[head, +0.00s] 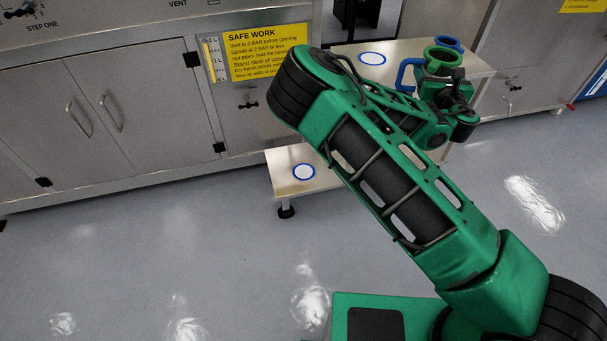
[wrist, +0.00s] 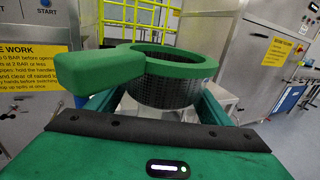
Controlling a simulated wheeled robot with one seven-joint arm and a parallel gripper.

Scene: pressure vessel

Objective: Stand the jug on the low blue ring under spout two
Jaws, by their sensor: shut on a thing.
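The low blue ring (head: 304,172) is a blue circle with a white centre on the low metal stand; nothing stands on it. My gripper (head: 447,84) is up by the higher table, shut on a green-rimmed basket (head: 443,55). In the wrist view this basket (wrist: 175,92) has a dark mesh-like wall and a thick green handle, and sits upright. The fingertips are hidden there. A blue handle (head: 401,73), perhaps the jug's, shows just left of my gripper; its body is hidden behind my arm. A small tap (head: 248,104) is on the cabinet above the low stand; no spout number is readable.
The higher table (head: 475,66) carries another blue ring (head: 372,58), bare. A blue round rim (head: 447,42) shows behind the basket. My arm crosses in front of both surfaces. The low stand (head: 283,158) abuts the cabinet (head: 150,110). The floor in front is clear.

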